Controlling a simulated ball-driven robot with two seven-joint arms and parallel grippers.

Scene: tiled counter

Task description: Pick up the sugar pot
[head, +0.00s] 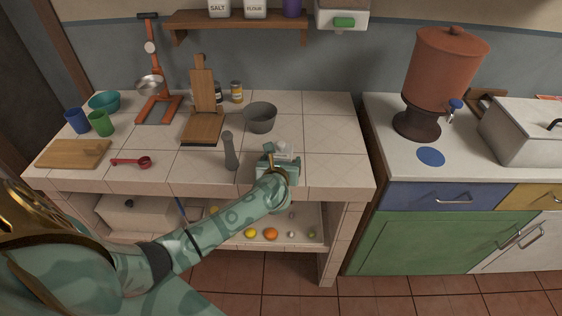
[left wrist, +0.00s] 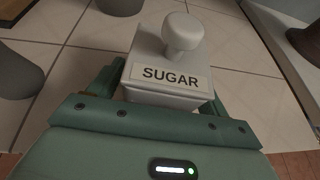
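The sugar pot (head: 285,150) is pale, with a round knob on its lid, near the front right of the tiled counter. In the left wrist view the sugar pot (left wrist: 168,75) fills the middle, its SUGAR label facing the camera. My left gripper (head: 279,166) is at the pot from the front. In the left wrist view the fingers of my left gripper (left wrist: 165,98) lie on either side of the pot's body. Whether they press on it is not clear, and the pot's base is hidden. My right gripper is in neither view.
A grey pestle-like object (head: 230,152) stands left of the pot, and a grey bowl (head: 261,118) stands behind it. A wooden stand (head: 203,110) is further left. The counter is clear to the pot's right, up to a gap before the cabinet (head: 430,238).

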